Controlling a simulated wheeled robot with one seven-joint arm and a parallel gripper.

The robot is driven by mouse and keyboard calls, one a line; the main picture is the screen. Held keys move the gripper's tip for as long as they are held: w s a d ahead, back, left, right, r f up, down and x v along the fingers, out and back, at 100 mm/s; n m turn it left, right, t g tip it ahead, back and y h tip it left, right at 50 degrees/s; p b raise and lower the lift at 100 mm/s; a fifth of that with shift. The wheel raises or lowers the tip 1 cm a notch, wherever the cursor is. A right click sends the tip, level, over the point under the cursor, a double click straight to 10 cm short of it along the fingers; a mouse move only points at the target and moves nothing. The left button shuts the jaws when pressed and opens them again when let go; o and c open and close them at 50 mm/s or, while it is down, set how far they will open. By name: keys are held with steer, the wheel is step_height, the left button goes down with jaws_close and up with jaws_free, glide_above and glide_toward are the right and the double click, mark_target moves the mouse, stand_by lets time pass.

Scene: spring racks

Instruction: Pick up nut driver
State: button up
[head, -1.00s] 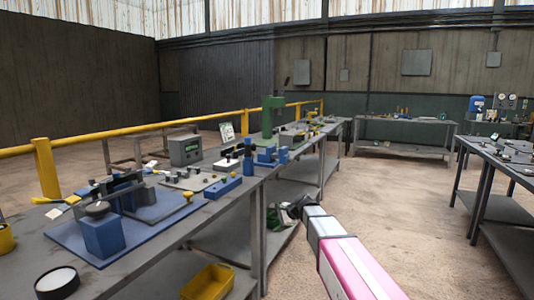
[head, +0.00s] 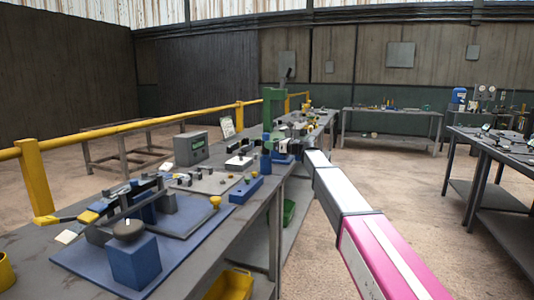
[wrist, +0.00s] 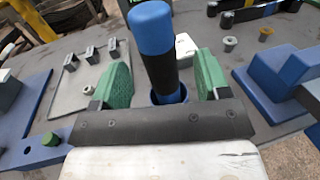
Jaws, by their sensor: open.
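The nut driver (wrist: 155,42) shows in the wrist view as an upright handle with a blue top and black and blue bands. Its lower end stands in a blue holder on the bench. My gripper (wrist: 162,82) is open, with one green finger pad on each side of the handle. Whether either pad touches it, I cannot tell. In the head view the nut driver (head: 266,152) is a small upright blue shape at the bench's right edge, close to the end of my arm.
The grey bench (head: 190,262) holds a blue fixture with a black-topped block (head: 134,262), a grey meter box (head: 191,148) and a blue bar (head: 246,189). A green press (head: 274,108) stands farther back. A yellow rail (head: 130,127) runs behind.

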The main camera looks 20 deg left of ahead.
steer(key=x, duration=0.6)
steer(key=shift+f, duration=0.2)
steer(key=c, duration=1.2)
